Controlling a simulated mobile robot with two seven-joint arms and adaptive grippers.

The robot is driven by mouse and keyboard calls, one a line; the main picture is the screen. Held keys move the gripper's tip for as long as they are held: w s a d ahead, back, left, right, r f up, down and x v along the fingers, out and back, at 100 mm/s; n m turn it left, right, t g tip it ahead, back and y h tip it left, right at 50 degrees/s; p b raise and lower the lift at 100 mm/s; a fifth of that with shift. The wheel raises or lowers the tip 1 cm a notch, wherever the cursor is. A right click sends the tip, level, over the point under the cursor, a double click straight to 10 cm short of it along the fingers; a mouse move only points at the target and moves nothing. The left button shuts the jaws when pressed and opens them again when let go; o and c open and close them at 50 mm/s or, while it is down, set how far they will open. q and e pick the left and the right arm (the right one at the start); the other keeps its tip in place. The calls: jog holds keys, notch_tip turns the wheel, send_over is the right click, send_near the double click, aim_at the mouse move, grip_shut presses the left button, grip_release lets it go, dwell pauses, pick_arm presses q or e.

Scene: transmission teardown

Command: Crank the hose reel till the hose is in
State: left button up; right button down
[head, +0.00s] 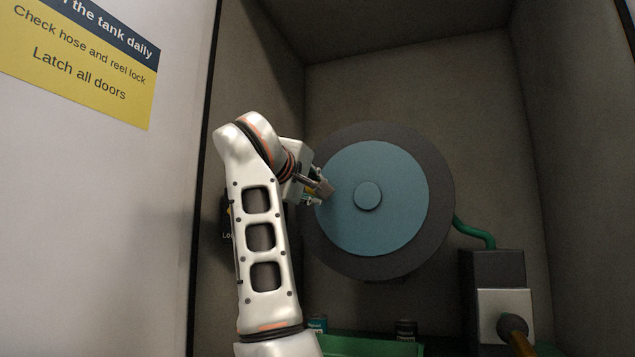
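The hose reel (400,170) is a blue disc with a small round hub (367,196) in front of a larger dark grey disc, inside the compartment. A green hose (476,233) runs from behind the reel's right side down to a dark box. My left gripper (320,193) is at the left part of the blue disc. A small yellowish piece (311,190) shows between its fingers and may be the crank handle. Most of this piece is hidden, and I cannot tell whether the fingers are closed on it. My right gripper is out of view.
A dark box (491,266) with a light front plate and a brown-orange handle (514,328) stands at lower right. Small cans (405,329) and a green tray (370,345) are at the bottom. A yellow sign (82,68) is on the white panel at left.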

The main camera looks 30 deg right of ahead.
pick_arm(q)
jog(key=shift+s+f, duration=0.1)
jog(key=shift+f, duration=0.5)
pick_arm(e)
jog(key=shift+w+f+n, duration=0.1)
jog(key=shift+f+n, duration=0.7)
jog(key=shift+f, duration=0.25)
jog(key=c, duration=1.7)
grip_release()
pick_arm(q)
jog(key=shift+r, duration=0.1)
jog(key=shift+a, duration=0.1)
pick_arm(e)
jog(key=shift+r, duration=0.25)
send_near(323, 159)
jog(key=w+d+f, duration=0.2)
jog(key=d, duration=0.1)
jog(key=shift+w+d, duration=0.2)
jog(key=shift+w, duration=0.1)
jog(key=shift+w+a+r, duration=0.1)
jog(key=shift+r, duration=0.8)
